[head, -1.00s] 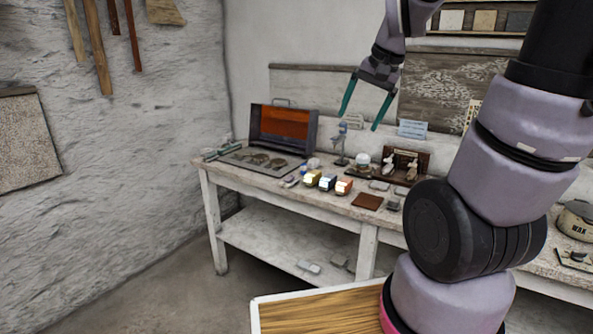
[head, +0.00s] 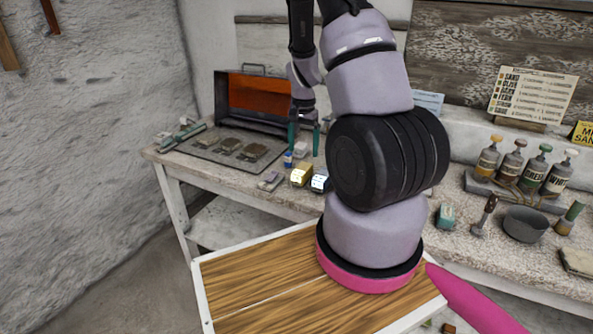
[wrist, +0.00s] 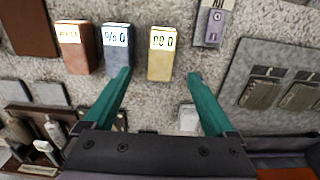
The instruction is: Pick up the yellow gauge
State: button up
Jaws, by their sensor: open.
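The yellow gauge (head: 301,174) is a small block on the workbench, with a white display face that reads in dark digits in the wrist view (wrist: 161,55). My gripper (head: 304,140) is open and empty, pointing down over the bench just behind the gauge. In the wrist view my green fingertips (wrist: 160,76) are spread wider than the gauge, which lies just ahead of the gap between them. I cannot tell the exact height of the fingertips above the bench.
A dark blue gauge (wrist: 116,48) stands close beside the yellow one, then an orange gauge (wrist: 76,47). A flat tray (head: 227,149) and an open orange-lined case (head: 256,97) are at left.

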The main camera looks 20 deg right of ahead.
aim_at(302, 168)
notch_tip(302, 168, down, 9)
jog(key=shift+a, duration=0.15)
dwell(0.4)
jog(key=shift+f, duration=0.25)
dwell(0.4)
grip_shut()
